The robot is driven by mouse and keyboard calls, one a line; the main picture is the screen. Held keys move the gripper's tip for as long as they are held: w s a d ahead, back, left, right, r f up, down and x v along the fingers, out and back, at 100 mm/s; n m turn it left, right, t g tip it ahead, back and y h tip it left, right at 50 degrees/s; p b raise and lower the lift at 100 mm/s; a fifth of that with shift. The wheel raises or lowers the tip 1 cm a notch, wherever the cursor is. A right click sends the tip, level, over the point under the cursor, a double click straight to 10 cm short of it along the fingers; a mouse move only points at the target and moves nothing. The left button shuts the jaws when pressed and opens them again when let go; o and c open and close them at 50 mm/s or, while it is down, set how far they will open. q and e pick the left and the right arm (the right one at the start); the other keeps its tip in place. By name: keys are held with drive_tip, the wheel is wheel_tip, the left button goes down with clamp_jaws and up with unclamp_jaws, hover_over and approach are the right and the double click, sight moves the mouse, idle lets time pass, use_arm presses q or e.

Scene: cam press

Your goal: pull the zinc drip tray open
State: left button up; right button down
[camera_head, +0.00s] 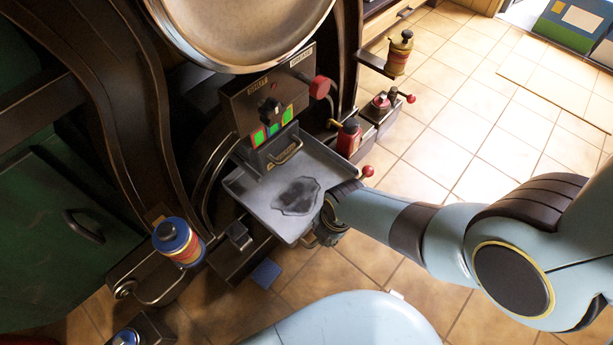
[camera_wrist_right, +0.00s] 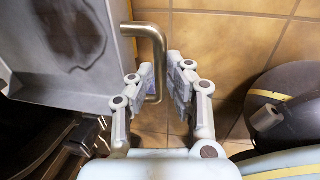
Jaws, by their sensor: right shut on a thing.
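The zinc drip tray (camera_head: 250,190) is a grey metal tray with a dark wet-looking stain. It juts out below the dark control box of the machine. In the right wrist view, a corner of the tray (camera_wrist_right: 30,85) shows at upper left, with a bent metal bar handle (camera_wrist_right: 158,45) on its side. My right gripper (camera_head: 328,222) is at the tray's near right edge in the head view. In the wrist view its fingers (camera_wrist_right: 157,76) stand either side of the handle, shut on it. My left gripper is not in view.
The control box (camera_head: 250,103) with lit buttons and a red knob stands behind the tray. A red-handled part (camera_head: 349,137) is close to its right. Open tiled floor (camera_head: 440,150) lies to the right.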

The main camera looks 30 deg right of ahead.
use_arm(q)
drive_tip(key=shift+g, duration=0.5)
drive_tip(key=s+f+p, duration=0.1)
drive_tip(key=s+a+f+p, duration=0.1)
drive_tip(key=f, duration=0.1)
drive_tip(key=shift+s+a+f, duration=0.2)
use_arm(e)
drive_tip(key=s+d, duration=0.3)
drive_tip(key=s, duration=0.6)
drive_tip(key=shift+d, duration=0.15)
drive_tip(key=shift+s, duration=0.1)
drive_tip(key=c, duration=1.7)
unclamp_jaws()
drive_tip(key=shift+o, duration=0.5)
drive_tip(key=shift+r, duration=0.15)
wheel_tip(320, 180, up, 12)
drive_tip(key=s, duration=0.2)
drive_tip(key=shift+d+f, duration=0.25)
drive_tip(key=shift+d, duration=0.15)
drive_tip(key=shift+s, duration=0.1)
